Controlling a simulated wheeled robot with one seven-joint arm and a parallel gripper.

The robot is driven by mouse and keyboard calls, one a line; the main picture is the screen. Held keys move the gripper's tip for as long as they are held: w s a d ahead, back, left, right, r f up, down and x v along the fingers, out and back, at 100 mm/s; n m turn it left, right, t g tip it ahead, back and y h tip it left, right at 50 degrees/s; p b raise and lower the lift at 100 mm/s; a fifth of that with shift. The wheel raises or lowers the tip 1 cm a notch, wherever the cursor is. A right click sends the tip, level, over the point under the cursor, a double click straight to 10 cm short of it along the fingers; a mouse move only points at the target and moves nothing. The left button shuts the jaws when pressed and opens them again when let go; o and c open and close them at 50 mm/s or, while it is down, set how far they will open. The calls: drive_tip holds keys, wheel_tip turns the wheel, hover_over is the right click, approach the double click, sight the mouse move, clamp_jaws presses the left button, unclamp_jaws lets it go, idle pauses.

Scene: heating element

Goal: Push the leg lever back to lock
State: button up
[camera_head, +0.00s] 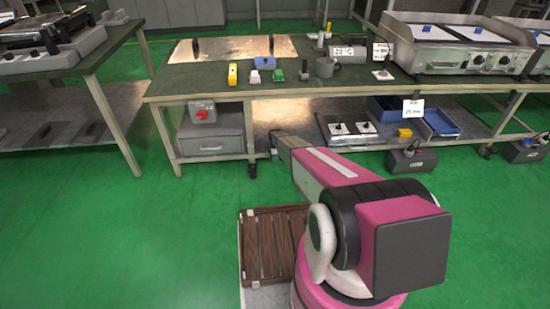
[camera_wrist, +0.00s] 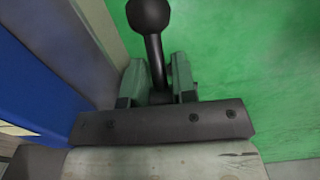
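In the wrist view a black lever (camera_wrist: 151,18) with a round knob on a thin rod stands up between the two green-grey fingers of my gripper (camera_wrist: 159,75). The fingers are apart, one on each side of the rod, with narrow gaps showing beside it. The lever's lower end is hidden behind the gripper's dark crossbar. A bench leg (camera_head: 250,128) with a dark caster stands just left of the arm's end.
A grey upright (camera_wrist: 98,35) and a blue panel (camera_wrist: 35,85) are close on the left in the wrist view. A grey box (camera_head: 210,140) with a red switch unit (camera_head: 203,112) sits on the lower shelf. A wooden-slatted crate (camera_head: 268,245) is beside my arm. Green floor is open at left.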

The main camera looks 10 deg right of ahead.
clamp_jaws()
drive_tip(key=shift+y, duration=0.3)
drive_tip(key=shift+a+f+y, duration=0.1)
drive_tip(key=shift+f+y, duration=0.1)
drive_tip(key=shift+y, duration=0.7)
drive_tip(key=shift+a+f+y, duration=0.1)
drive_tip(key=shift+a+y, duration=0.05)
drive_tip(key=shift+y, duration=0.8)
drive_tip(key=shift+a+f+y, duration=0.1)
drive_tip(key=shift+a+y, duration=0.05)
drive_tip(key=shift+y, duration=0.8)
unclamp_jaws()
